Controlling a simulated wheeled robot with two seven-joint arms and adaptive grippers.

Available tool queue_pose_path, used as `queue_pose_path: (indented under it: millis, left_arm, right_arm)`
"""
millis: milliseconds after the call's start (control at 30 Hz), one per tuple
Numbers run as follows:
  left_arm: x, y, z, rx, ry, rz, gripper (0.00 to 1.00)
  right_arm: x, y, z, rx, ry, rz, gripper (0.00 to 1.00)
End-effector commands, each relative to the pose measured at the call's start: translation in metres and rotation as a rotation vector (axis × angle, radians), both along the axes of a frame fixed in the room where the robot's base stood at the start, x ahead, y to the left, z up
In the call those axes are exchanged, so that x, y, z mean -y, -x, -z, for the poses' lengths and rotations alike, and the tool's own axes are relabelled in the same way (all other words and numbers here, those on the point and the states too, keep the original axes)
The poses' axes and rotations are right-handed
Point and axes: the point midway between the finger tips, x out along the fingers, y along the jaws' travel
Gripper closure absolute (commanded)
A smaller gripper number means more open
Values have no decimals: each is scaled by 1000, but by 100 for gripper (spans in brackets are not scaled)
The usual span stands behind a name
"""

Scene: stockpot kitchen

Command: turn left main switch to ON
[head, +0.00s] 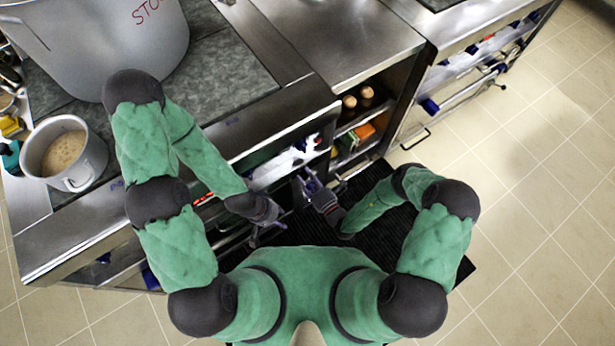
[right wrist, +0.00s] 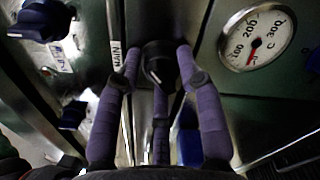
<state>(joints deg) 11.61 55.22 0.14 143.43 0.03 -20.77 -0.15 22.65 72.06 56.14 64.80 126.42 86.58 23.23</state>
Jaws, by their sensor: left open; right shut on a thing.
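The main switch (right wrist: 160,68), a black round knob with a pale pointer mark, is on the dark metal panel in the right wrist view. A white label reading MAIN (right wrist: 117,58) is to its left. My right gripper (right wrist: 160,82) is shut on this knob, its purple fingers around it. In the head view my right gripper (head: 309,186) is at the cooker front, where the knob is too small to make out. My left gripper (head: 266,232) is open and empty, lower and to the left. I cannot read the ON mark.
A dial gauge (right wrist: 258,40) with a red needle is right of the switch. Blue-black knobs (right wrist: 40,20) are on the left. An open shelf (head: 362,125) is to the right.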

Motion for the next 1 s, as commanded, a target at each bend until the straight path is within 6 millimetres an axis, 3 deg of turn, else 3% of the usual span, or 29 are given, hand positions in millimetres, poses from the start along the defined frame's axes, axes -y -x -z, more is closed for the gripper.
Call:
queue_pose_path:
  millis: [600,1000]
  left_arm:
    - [0,0,2,0,0,0,57]
    - [0,0,2,0,0,0,57]
  right_arm:
    - [6,-8,0,-281,-436,11,95]
    - [7,-8,1,-369,-565,12,95]
